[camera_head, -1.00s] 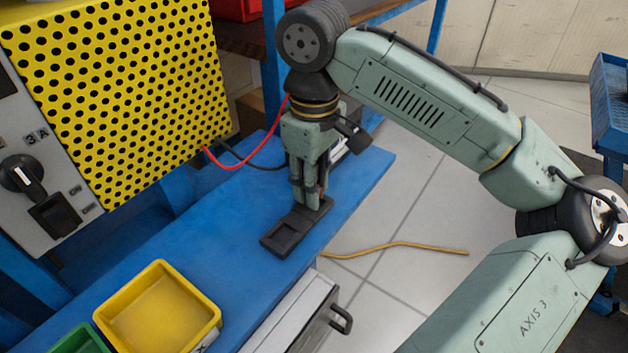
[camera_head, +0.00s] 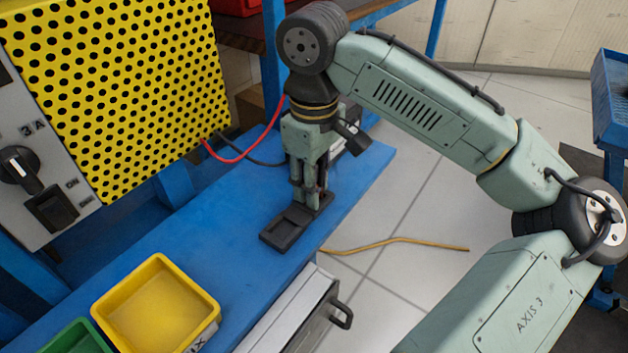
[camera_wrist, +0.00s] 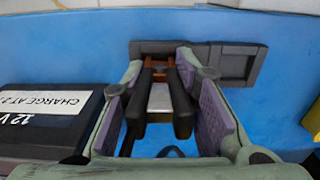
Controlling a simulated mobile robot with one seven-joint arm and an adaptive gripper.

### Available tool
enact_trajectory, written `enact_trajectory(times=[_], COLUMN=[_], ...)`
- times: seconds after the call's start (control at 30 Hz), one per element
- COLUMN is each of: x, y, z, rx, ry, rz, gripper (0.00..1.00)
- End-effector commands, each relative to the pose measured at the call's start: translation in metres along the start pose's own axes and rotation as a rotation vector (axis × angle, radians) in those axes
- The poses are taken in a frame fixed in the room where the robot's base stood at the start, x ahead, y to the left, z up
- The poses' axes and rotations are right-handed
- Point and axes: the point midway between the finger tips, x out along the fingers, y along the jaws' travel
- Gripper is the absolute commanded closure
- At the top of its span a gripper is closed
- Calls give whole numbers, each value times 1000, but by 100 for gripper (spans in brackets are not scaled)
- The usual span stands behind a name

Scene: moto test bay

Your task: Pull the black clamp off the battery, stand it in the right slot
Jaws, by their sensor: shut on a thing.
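The black clamp (camera_wrist: 180,104) is between the fingers of my gripper (camera_wrist: 160,72), which is shut on its dark handles. Its copper-coloured jaws point at the left slot of the black two-slot holder (camera_wrist: 209,66) in the wrist view. Whether the jaw tips are in the slot or just above it I cannot tell. The holder's right slot in that view is empty. In the head view my gripper (camera_head: 313,203) is upright over the far end of the holder (camera_head: 283,239), and the near slot is empty. The black battery (camera_wrist: 85,135) lies left in the wrist view, apart from the clamp.
The blue bench (camera_head: 225,225) has free room left of the holder. A yellow bin (camera_head: 207,326) and a green bin (camera_head: 75,338) stand at its near end. Red (camera_head: 240,158) and black cables run behind my gripper from the yellow perforated charger panel (camera_head: 110,90).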

Motion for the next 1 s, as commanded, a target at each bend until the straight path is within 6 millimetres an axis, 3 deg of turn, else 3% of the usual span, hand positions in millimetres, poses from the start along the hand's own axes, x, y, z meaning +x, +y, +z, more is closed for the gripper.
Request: enact_trajectory(times=[0.13,0.17,0.5,0.83,1.0], x=[3,2,2,0,-19], y=[0,0,0,0,0], z=[0,0,0,0,-1], rx=[0,0,0,0,-1], ry=[0,0,0,0,2], rz=[0,0,0,0,2], gripper=[100,71,49,48,48])
